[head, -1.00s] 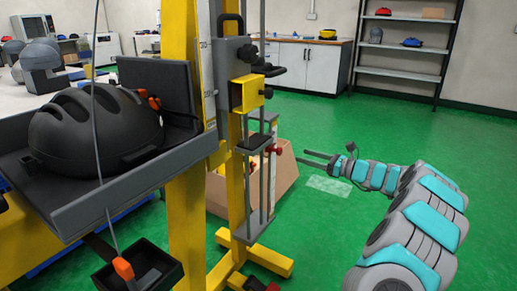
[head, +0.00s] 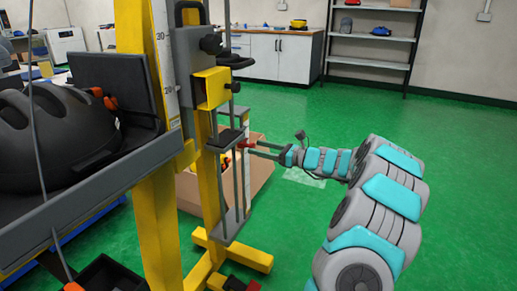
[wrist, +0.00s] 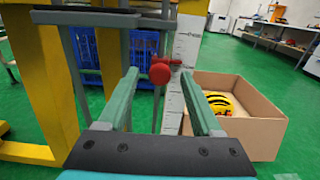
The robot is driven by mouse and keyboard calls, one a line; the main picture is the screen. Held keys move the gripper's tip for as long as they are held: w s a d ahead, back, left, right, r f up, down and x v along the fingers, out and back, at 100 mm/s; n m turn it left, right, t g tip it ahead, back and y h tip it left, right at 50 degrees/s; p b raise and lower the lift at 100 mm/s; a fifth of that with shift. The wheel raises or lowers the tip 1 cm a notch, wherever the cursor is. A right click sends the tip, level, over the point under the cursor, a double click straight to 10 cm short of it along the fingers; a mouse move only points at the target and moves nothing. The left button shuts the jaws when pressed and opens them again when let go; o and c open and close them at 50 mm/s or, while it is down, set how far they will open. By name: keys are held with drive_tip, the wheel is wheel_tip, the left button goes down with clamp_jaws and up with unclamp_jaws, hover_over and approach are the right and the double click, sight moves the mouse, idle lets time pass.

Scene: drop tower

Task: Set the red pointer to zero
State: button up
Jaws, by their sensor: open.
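The red pointer (wrist: 160,72) is a round red knob with a short red tip, beside a white graduated scale (wrist: 183,50). Its red also shows in the head view (head: 247,143), on the tower's lower guide rods. My gripper (wrist: 158,74) is open, with green-edged fingers on either side of the red pointer in the wrist view. In the head view my gripper (head: 252,149) reaches in from the right, its tips close to the red pointer. I cannot tell whether they touch it. The scale's figures near the pointer are too small to read.
The yellow tower post (head: 150,150) carries a grey platform with a black helmet (head: 50,135). A cardboard box (wrist: 245,105) with a yellow helmet stands on the floor behind the scale. A blue crate (wrist: 115,60) is behind the rods. Green floor at right is clear.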

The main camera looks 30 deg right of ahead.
drive_tip(key=shift+w+a, duration=0.2)
drive_tip(key=shift+w, duration=0.05)
clamp_jaws()
idle(0.4)
idle(0.9)
